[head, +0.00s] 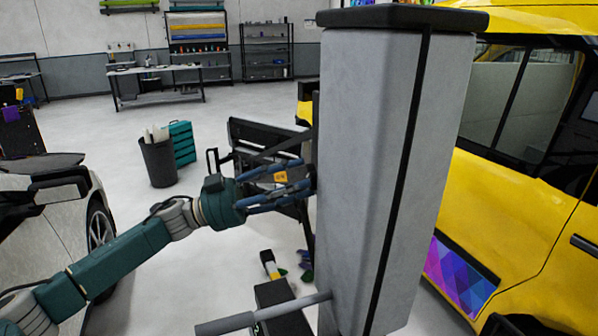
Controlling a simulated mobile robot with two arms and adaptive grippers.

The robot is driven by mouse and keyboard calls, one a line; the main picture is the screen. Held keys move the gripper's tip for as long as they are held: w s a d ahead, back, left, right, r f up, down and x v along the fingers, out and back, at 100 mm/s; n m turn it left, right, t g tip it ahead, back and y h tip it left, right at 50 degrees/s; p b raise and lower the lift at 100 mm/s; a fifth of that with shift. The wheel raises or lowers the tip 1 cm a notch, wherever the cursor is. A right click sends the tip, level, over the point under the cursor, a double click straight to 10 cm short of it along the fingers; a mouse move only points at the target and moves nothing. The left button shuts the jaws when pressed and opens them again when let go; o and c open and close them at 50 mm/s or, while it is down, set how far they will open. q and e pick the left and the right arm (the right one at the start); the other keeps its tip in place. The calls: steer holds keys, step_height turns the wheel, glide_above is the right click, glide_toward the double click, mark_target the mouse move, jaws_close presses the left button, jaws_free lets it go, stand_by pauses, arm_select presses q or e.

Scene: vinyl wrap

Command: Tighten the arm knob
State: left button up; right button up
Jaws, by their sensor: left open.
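My left gripper (285,189) is in the middle of the head view, with its arm coming in from the lower left. Its blue fingers are apart and point right, in front of a black frame (258,134). A small orange patch (280,177) shows between the fingers. I cannot tell whether it is part of a knob, or whether the fingers touch anything. I cannot make out the arm knob for certain. A tall grey upright in the foreground hides what lies right of the fingertips. My right gripper is not in view.
A yellow vehicle (512,210) fills the right side. A dark bin (158,163) and teal drawers (182,143) stand behind my left arm. A car (50,215) is at the left edge. Workbenches (155,84) line the back, with open floor before them.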

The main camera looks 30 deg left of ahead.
arm_select(q)
steer(key=shift+w+d, duration=0.2)
steer(key=shift+d, duration=0.05)
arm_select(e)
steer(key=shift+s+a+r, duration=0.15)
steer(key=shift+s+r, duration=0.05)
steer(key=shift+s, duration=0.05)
arm_select(q)
steer(key=c, duration=0.8)
steer(key=shift+c, duration=0.2)
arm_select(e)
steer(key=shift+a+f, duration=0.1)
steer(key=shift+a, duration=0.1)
